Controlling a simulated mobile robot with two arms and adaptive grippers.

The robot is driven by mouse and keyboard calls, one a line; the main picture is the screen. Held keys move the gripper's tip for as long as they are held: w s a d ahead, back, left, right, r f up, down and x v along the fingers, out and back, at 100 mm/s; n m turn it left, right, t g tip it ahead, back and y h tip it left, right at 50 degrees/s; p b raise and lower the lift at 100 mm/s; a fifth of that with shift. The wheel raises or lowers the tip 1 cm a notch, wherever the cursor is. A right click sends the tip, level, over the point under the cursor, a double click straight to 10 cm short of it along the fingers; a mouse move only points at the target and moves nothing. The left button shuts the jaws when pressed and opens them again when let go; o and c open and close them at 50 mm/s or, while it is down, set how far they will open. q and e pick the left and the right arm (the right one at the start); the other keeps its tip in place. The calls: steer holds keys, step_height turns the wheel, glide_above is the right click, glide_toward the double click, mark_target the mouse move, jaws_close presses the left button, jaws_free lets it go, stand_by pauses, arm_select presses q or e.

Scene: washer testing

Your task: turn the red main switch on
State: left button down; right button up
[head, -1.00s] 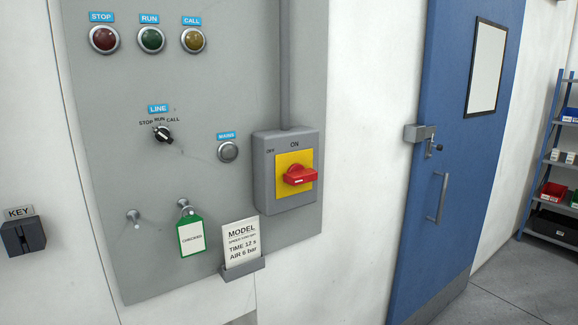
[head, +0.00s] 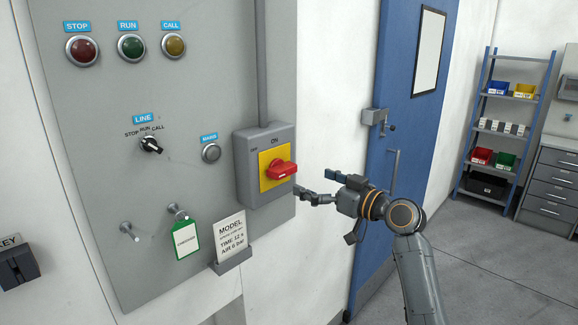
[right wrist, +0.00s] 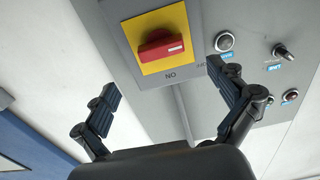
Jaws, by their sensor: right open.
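The red main switch (head: 282,170) is a rotary handle on a yellow plate on a grey box (head: 250,190), marked OFF at upper left and ON at top. Its handle lies roughly horizontal in the head view. My right gripper (head: 316,186) is just right of the handle, apart from it, its fingers pointing at the box. In the right wrist view the red handle (right wrist: 160,47) shows upside down, ahead of and between the spread fingers of the open, empty right gripper (right wrist: 163,92). My left gripper is not in view.
The grey panel (head: 90,180) also carries stop, run and call buttons, a line selector (head: 151,145), a mains lamp (head: 211,152), a green-framed tag (head: 187,240) and a model card (head: 231,237). A blue door (head: 400,90) and a shelf (head: 487,125) stand behind at right.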

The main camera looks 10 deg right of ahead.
mark_target(289, 172)
steer(key=p+x, duration=0.2)
steer(key=x, duration=0.4)
steer(key=shift+w+a+r, duration=0.15)
steer(key=shift+w+a, duration=0.05)
steer(key=shift+a, duration=0.1)
steer(key=shift+x, duration=0.8)
steer(key=shift+d, duration=0.1)
steer(key=c, duration=1.2)
